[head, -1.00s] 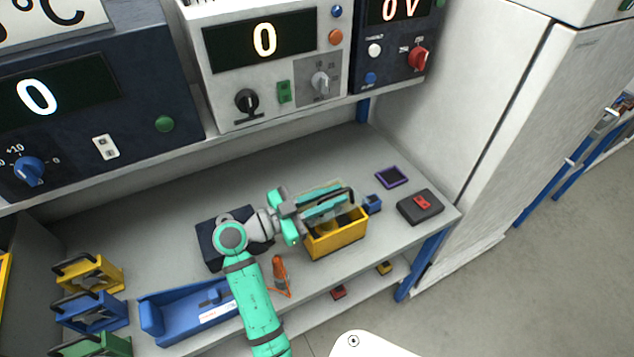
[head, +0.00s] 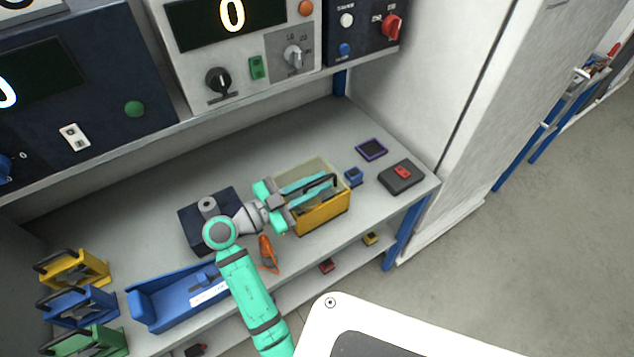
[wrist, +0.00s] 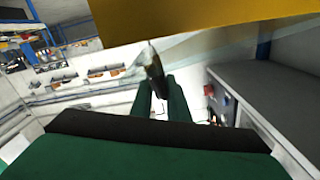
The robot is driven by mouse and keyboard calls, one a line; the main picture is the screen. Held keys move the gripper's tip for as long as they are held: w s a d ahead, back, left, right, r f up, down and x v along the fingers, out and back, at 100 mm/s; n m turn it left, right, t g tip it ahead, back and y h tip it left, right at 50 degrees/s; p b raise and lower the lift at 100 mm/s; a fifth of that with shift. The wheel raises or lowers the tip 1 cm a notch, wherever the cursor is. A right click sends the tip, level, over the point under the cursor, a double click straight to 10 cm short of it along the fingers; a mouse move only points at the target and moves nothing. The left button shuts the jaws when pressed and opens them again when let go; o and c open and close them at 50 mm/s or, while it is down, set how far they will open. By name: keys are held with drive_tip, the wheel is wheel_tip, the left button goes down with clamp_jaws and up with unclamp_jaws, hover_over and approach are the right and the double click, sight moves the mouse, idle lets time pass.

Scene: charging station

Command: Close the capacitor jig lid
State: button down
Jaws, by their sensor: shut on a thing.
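The capacitor jig is a yellow box (head: 322,217) on the bench, right of centre in the head view. Its see-through lid (head: 308,167) has a black bar handle (head: 320,180) and appears to lie across the box top. I cannot tell whether it sits fully down. My gripper (head: 314,187) reaches in from the left and is shut on the handle, its teal fingers partly covering the lid. In the wrist view, the green fingers (wrist: 158,90) meet the dark handle (wrist: 153,68), below a large yellow face (wrist: 200,22).
A small blue block (head: 354,175), a purple-rimmed tray (head: 371,149) and a dark box with a red top (head: 402,175) stand right of the jig. A dark block (head: 205,206) and a blue holder (head: 175,303) are left.

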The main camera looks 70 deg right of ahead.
drive_tip(key=c, duration=1.8)
unclamp_jaws()
drive_tip(key=shift+w+f, duration=0.1)
drive_tip(key=shift+w, duration=0.2)
drive_tip(key=shift+c, duration=0.2)
drive_tip(key=shift+s, duration=0.1)
drive_tip(key=shift+r, duration=0.55)
wheel_tip(320, 180, up, 3)
drive_tip(key=shift+a+f, duration=0.15)
drive_tip(key=shift+f, duration=0.05)
drive_tip(key=s+a+r, duration=0.7)
drive_tip(key=a+r, duration=0.2)
drive_tip(key=a, duration=0.2)
drive_tip(key=shift+s+a+r, duration=0.2)
drive_tip(key=shift+s+a, duration=0.05)
drive_tip(key=shift+a, duration=0.05)
